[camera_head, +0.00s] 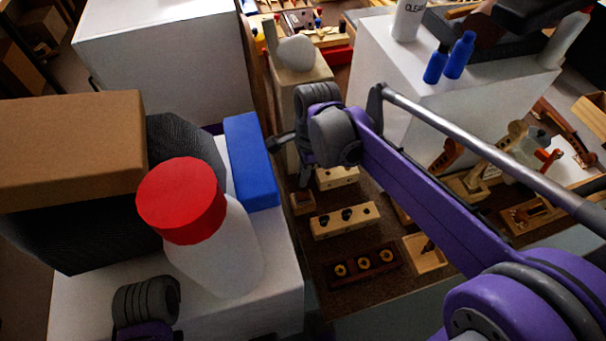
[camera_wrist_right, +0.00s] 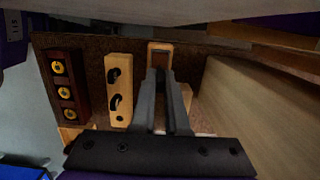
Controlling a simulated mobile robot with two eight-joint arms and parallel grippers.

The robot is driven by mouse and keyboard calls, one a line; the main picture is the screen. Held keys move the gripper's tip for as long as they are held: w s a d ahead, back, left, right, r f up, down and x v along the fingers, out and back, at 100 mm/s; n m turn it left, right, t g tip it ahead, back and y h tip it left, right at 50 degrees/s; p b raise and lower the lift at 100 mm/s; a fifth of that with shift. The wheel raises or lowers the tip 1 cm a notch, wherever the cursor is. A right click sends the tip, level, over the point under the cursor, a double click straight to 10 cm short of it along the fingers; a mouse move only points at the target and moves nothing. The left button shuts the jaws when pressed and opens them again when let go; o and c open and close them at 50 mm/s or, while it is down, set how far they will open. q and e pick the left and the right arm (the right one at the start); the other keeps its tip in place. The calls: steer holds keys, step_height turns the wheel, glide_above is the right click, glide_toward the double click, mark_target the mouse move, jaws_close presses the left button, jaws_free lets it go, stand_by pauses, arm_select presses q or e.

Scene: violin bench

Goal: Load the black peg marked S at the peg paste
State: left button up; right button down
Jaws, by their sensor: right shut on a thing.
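My right gripper (camera_head: 277,144) hangs over the back left of the brown bench, its fingers partly hidden by the wrist. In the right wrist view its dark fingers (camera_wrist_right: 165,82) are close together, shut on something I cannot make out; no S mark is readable. Beyond the fingertips is a small wooden box with a brown inside (camera_wrist_right: 160,47), possibly the peg paste; in the head view a small wooden box (camera_head: 303,203) sits below the gripper. A pale wooden block (camera_head: 345,221) has dark round holes or pegs; it also shows in the wrist view (camera_wrist_right: 118,72).
A dark block with yellow rings (camera_head: 361,266) lies in front. A wooden tray (camera_head: 424,254) is to its right. A red-capped white bottle (camera_head: 215,247) and blue box (camera_head: 251,160) stand on the left cabinet. White cabinets flank the bench. My left arm shows at lower left.

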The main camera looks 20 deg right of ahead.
steer(key=shift+r+p, duration=1.5)
steer(key=shift+r, duration=0.8)
